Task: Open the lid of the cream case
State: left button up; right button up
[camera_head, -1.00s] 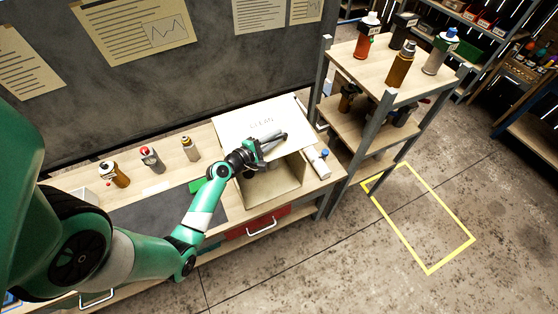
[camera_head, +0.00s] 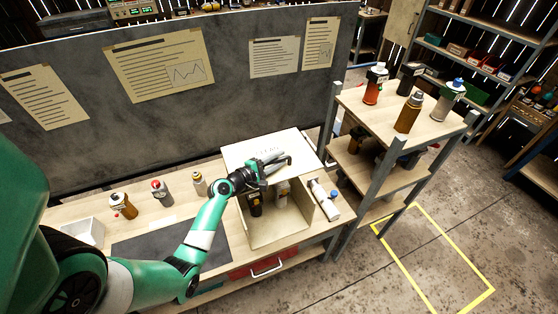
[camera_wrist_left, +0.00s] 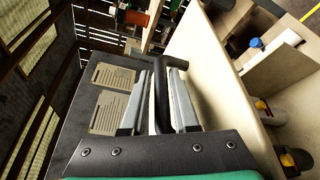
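The cream case (camera_head: 282,237) stands on the right end of the workbench. Its lid (camera_head: 248,149), with faint lettering on top, is raised at a slant, and the inside shows below it with several bottles (camera_head: 281,195). My left gripper (camera_head: 279,165) is at the lid's black handle, and its two fingers lie close on either side of it. In the left wrist view the dark handle (camera_wrist_left: 160,90) runs between the fingers, with the pale lid (camera_wrist_left: 200,65) to the right. My right gripper is in no view.
A wooden shelf unit (camera_head: 385,182) with bottles stands just to the right. Several small bottles (camera_head: 162,192) and a white bin (camera_head: 83,232) are on the bench at left. A dark board rises behind.

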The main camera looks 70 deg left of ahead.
pick_arm(q)
jog(key=shift+o, duration=1.3)
jog(key=shift+s+d, duration=0.1)
jog(key=v, duration=1.1)
jog(key=shift+s+d, duration=0.1)
jog(key=shift+s, duration=0.1)
jog(key=shift+r, duration=0.1)
